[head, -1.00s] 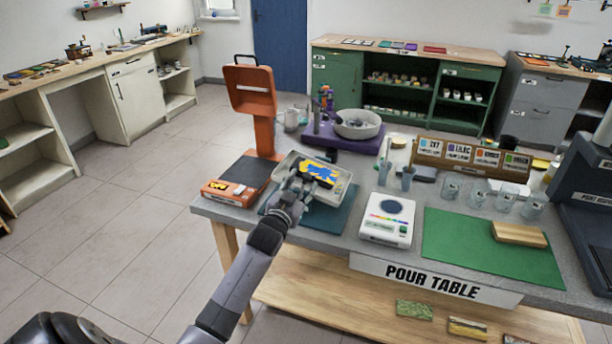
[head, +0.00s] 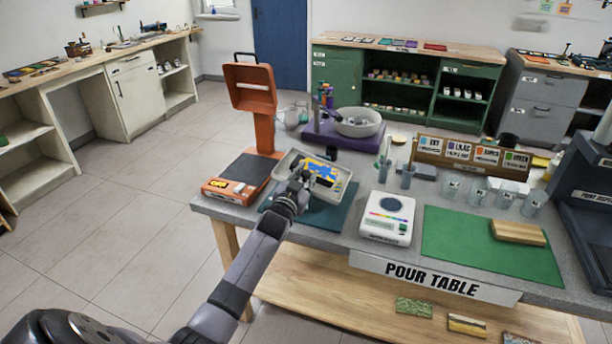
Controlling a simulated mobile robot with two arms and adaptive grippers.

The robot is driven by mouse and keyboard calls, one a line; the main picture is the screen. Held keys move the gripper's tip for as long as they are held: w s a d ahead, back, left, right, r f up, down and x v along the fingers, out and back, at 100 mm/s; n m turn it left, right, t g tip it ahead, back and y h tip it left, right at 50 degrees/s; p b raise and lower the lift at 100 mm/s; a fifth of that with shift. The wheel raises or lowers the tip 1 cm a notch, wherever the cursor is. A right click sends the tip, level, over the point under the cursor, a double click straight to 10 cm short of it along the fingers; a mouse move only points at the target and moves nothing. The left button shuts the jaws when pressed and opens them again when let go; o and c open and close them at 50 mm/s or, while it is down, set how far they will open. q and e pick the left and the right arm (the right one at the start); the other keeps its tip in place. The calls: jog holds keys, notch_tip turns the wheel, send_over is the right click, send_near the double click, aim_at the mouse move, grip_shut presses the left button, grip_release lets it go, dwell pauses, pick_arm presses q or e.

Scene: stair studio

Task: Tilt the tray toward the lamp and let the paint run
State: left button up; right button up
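A pale shallow tray (head: 345,190) sits near the left end of the pour table, over a dark teal mat (head: 330,217). Yellow and blue paint (head: 323,172) with a dark patch lies on a small flat surface within its rim. My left gripper (head: 303,174) is at the near left side of the tray, by the painted surface. Its fingers are small and partly hidden, so I cannot tell whether they are closed on anything. An orange upright device (head: 264,130), possibly the lamp, stands left of the tray. My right gripper is out of view.
A white scale (head: 387,218), a green mat (head: 480,243) with a wooden block (head: 518,233), and several clear cups (head: 477,192) are to the right. A purple stand (head: 345,138) with a grey bowl (head: 358,123) is behind the tray. Open floor lies left.

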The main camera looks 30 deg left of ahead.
pick_arm(q)
grip_shut()
dwell(0.3)
